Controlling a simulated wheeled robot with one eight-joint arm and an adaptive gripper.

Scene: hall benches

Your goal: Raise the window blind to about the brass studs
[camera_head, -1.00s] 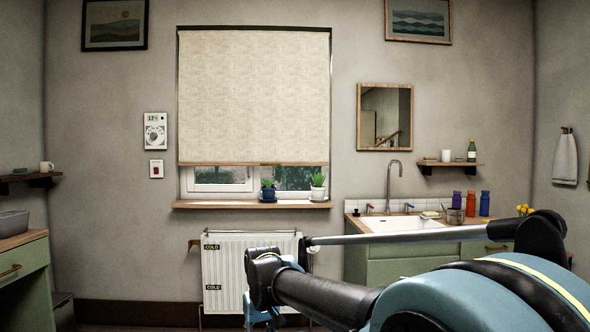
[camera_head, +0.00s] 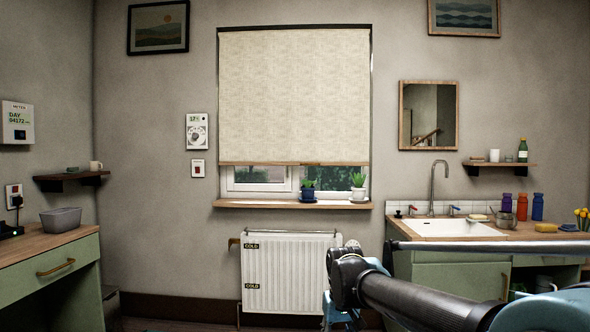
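The cream window blind (camera_head: 293,95) hangs in the window and covers most of it. Its wooden bottom bar (camera_head: 260,163) is level and sits a little above the sill (camera_head: 290,204), leaving a strip of glass open below. I cannot make out the brass studs at the window's sides. My gripper (camera_head: 340,318) seems to be at the bottom edge, in front of the radiator's right side, well below the blind and apart from it. It is mostly cut off and hidden by my arm, so its fingers do not show.
Two potted plants, one in a blue pot (camera_head: 308,190) and one in a white pot (camera_head: 358,188), stand on the sill's right half. A white radiator (camera_head: 290,270) is below. A sink (camera_head: 450,228) with a tall tap is at right, a green cabinet (camera_head: 60,285) at left.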

